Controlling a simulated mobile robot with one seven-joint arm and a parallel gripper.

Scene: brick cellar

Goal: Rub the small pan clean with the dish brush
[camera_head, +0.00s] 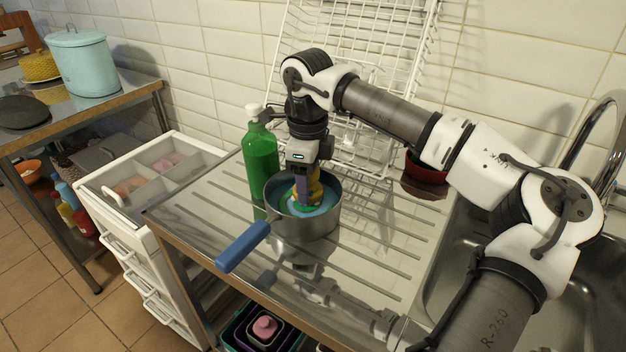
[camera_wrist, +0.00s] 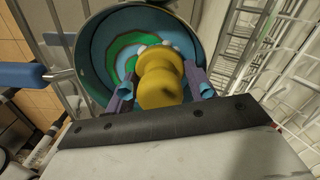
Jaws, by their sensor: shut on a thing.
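The small pan (camera_head: 305,225) is a grey metal pot with a blue handle (camera_head: 243,247) that points to the front left. It stands upright on the ribbed steel drainboard. Its inside is blue with green patches, and the wrist view shows a green ring on the pan floor (camera_wrist: 122,58). The dish brush (camera_head: 316,188) has a yellow, rounded handle, which also shows in the wrist view (camera_wrist: 160,82). My gripper (camera_head: 304,195) points down into the pan and is shut on the brush handle. Pale bristles show at the brush's far end, at the pan floor; exact contact is hidden.
A green bottle (camera_head: 260,160) stands close behind the pan on the left. A white wire rack (camera_head: 360,75) leans at the wall behind. A red bowl (camera_head: 427,170) is at the back right. The sink (camera_head: 450,265) lies right; the drainboard's front right is clear.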

